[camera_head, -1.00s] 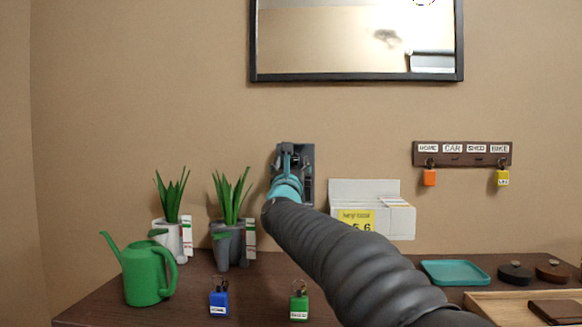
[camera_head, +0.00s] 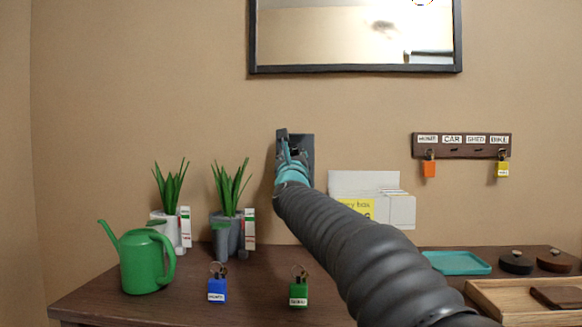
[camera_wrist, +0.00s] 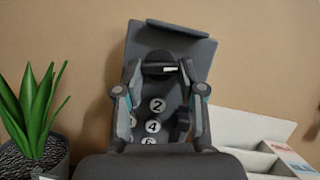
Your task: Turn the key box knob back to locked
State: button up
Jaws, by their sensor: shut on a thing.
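The dark grey key box (camera_head: 307,147) is mounted on the wall behind my arm. In the wrist view the key box (camera_wrist: 198,50) looks tilted, with round number buttons such as 2 and 4 on its face. Its dark knob (camera_wrist: 160,60) is near the top, with a short white mark pointing roughly sideways to the right. My gripper (camera_wrist: 160,72) is shut on the knob, one finger on each side. In the head view my gripper (camera_head: 286,145) is at the box front and hides the knob and much of the face.
Two potted plants (camera_head: 229,190), a green watering can (camera_head: 145,262), and blue (camera_head: 217,287) and green (camera_head: 298,292) key tags are at left and front. A white card holder (camera_head: 402,211) is close right of the box. A key rack (camera_head: 462,145) hangs farther right.

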jog(key=n+y+b, duration=0.1)
jog(key=n, duration=0.1)
jog(key=n+g+y+b, duration=0.1)
jog(key=n, duration=0.2)
jog(key=shift+d+y, duration=0.15)
jog(key=shift+y, duration=0.15)
jog(key=n, duration=0.1)
jog(key=n+g, duration=0.1)
jog(key=n, duration=0.1)
jog(key=n+y, duration=0.1)
jog(key=shift+d+r+n+b, duration=0.15)
jog(key=shift+r+n+b, duration=0.15)
jog(key=shift+n, duration=0.1)
jog(key=n+g+p, duration=0.1)
jog(key=n, duration=0.1)
jog(key=n+p, duration=0.1)
jog(key=n, duration=0.1)
jog(key=n+g+y+p, duration=0.1)
jog(key=shift+r+n+g, duration=0.3)
jog(key=shift+r+n, duration=0.1)
jog(key=n+p, duration=0.2)
jog(key=shift+g+p, duration=0.3)
jog(key=shift+p, duration=0.05)
jog(key=shift+f, duration=0.1)
jog(key=shift+n, duration=0.3)
jog(key=o, duration=1.2)
jog(key=shift+c, duration=0.2)
jog(key=shift+s+d, duration=0.1)
